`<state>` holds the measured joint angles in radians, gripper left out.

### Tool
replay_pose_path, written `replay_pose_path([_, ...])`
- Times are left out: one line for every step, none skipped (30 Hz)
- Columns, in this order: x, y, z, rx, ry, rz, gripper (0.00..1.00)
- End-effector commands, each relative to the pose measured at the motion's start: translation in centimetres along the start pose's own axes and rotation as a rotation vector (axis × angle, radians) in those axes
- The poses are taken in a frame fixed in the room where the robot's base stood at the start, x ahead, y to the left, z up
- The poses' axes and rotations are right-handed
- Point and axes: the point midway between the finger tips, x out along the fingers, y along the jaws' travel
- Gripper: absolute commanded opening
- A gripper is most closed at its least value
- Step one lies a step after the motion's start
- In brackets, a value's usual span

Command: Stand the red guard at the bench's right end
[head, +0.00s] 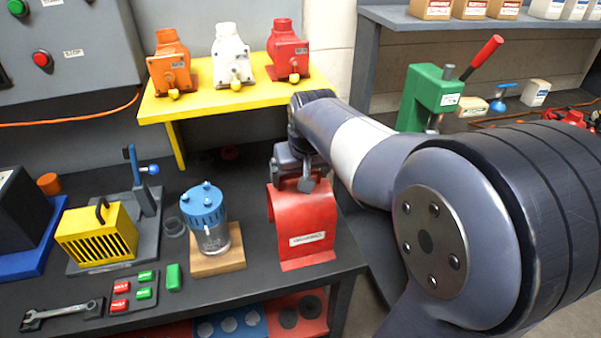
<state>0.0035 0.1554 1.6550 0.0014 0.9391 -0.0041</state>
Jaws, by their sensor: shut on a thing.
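The red guard (303,219), an arched red cover with a white label on its front, is at the right end of the dark bench (190,290). It is upright, with its front flange at or just above the bench top; I cannot tell if it touches. My gripper (293,183) comes from above and is shut on the top of the guard. The fingertips are partly hidden by the gripper body and the guard.
A blue-lidded jar (205,217) on a wooden block stands just left of the guard. A yellow shelf (240,92) with orange, white and red housings is behind. A yellow vented box (97,236) and a wrench (62,314) lie further left. A green press (428,95) is at back right.

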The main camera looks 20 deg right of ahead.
Motion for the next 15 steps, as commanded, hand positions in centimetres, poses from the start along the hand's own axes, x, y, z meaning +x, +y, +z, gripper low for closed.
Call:
replay_pose_path([-0.19, 0.0, -0.18, 0.0, 0.006, 0.0, 0.18])
replay_pose_path([-0.19, 0.0, -0.18, 0.0, 0.006, 0.0, 0.18])
replay_pose_path([-0.18, 0.0, -0.17, 0.0, 0.006, 0.0, 0.18])
replay_pose_path([-0.14, 0.0, -0.15, 0.0, 0.006, 0.0, 0.18])
replay_pose_path([-0.07, 0.0, -0.12, 0.0, 0.005, 0.0, 0.18])
replay_pose_path([0.06, 0.0, -0.07, 0.0, 0.005, 0.0, 0.18])
replay_pose_path([0.14, 0.0, -0.03, 0.0, 0.005, 0.0, 0.18])
replay_pose_path([0.19, 0.0, 0.08, 0.0, 0.0, 0.0, 0.92])
replay_pose_path([0.17, 0.0, 0.07, 0.0, 0.0, 0.0, 0.95])
replay_pose_path([0.17, 0.0, 0.07, 0.0, 0.0, 0.0, 0.97])
replay_pose_path([0.17, 0.0, 0.07, 0.0, 0.0, 0.0, 1.0])
replay_pose_path([0.17, 0.0, 0.07, 0.0, 0.0, 0.0, 1.0])
replay_pose_path([0.16, 0.0, 0.07, 0.0, 0.0, 0.0, 1.0])
replay_pose_path([0.16, 0.0, 0.07, 0.0, 0.0, 0.0, 1.0])
replay_pose_path([0.16, 0.0, 0.07, 0.0, 0.0, 0.0, 1.0])
